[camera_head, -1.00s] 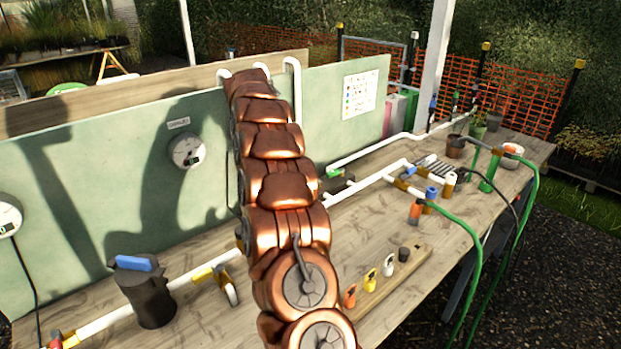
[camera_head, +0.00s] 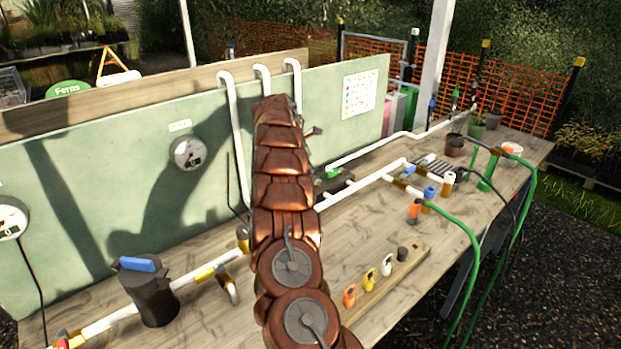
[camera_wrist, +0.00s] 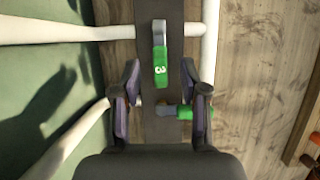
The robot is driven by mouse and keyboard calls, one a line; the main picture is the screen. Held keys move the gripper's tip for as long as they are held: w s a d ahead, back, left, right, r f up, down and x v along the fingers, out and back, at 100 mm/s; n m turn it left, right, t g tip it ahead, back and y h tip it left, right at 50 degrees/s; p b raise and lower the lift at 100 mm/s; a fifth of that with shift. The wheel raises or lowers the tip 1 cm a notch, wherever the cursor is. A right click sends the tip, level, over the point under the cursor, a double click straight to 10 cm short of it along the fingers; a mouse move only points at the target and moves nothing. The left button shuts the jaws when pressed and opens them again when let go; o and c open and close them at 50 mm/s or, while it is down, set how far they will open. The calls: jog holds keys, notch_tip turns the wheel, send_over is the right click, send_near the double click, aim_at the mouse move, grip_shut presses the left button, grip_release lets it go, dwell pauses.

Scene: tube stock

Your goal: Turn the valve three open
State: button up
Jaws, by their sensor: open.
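Valve three's lever (camera_wrist: 160,66) is green with a white "3" and a grey end. In the wrist view it points up and down the picture, over a dark strip. My gripper (camera_wrist: 160,80) is open, with one finger on each side of this lever and a gap showing on both sides. A second green handle (camera_wrist: 196,112) lies crosswise lower down, partly behind the right finger. In the head view my arm hides most of the gripper and the valve area; a green valve part (camera_head: 333,173) shows just right of the arm.
White pipes (camera_wrist: 208,45) run close by on both sides. The green board (camera_head: 100,180) with gauges (camera_head: 187,153) stands behind. A dark pot-like unit with a blue handle (camera_head: 140,264) is at left. A rack of coloured tags (camera_head: 385,280) lies at front right.

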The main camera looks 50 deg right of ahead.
jog(key=shift+p+x, duration=0.5)
jog(key=shift+x, duration=1.45)
grip_shut()
